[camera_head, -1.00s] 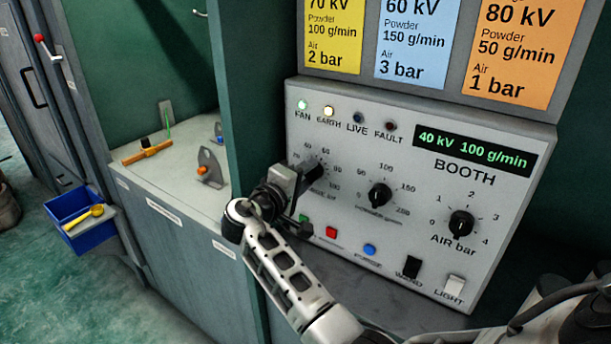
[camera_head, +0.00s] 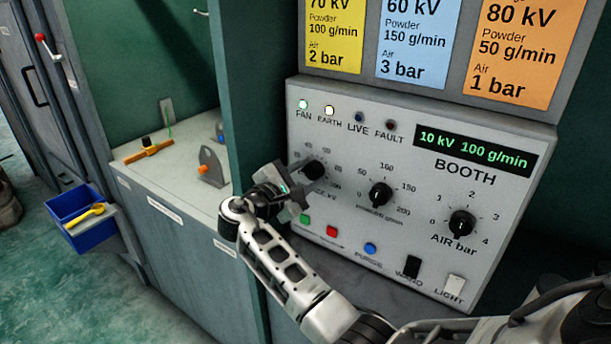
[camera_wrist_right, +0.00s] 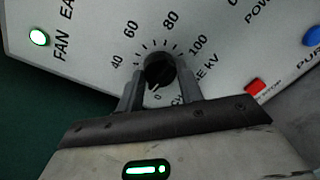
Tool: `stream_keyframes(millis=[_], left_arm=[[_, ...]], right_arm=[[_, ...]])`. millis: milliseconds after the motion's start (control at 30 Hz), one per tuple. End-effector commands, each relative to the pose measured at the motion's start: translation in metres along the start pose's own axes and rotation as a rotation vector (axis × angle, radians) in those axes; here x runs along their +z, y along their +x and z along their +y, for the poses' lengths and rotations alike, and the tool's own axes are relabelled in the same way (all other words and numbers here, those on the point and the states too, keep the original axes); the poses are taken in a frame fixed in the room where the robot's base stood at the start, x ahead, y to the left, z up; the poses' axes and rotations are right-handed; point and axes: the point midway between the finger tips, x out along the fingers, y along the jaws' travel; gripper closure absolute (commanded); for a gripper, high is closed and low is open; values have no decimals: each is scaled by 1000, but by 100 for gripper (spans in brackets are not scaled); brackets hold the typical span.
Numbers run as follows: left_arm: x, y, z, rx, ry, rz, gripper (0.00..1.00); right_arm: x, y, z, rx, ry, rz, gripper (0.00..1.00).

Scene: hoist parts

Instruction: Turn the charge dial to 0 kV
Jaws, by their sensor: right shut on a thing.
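The charge dial (camera_head: 314,169) is a black knob on the left of the grey booth panel, with a kV scale around it. It also shows in the right wrist view (camera_wrist_right: 159,69), its pointer down toward the 0 end of the scale. The panel's display (camera_head: 474,151) reads 10 kV 100 g/min. My right gripper (camera_head: 298,183) is at the dial; in the right wrist view its two fingers (camera_wrist_right: 160,88) stand on either side of the knob, shut on it. My left gripper is not in view.
The powder dial (camera_head: 380,195) and air dial (camera_head: 461,223) sit to the right. Below are a green button (camera_head: 305,219), a red button (camera_head: 332,231) and a blue button (camera_head: 370,248). A green wall edge (camera_head: 247,120) stands just left of the panel.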

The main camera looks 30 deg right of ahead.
Motion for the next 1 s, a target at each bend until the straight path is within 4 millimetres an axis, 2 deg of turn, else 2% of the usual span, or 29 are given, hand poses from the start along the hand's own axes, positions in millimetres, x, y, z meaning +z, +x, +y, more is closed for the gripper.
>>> stream_keyframes(millis=[500,700,1000], left_arm=[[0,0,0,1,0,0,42],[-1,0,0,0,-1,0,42],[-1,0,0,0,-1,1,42]], right_arm=[[-1,0,0,0,-446,-36,86],[-1,0,0,-1,-556,-44,86],[-1,0,0,-1,-633,-50,86]])
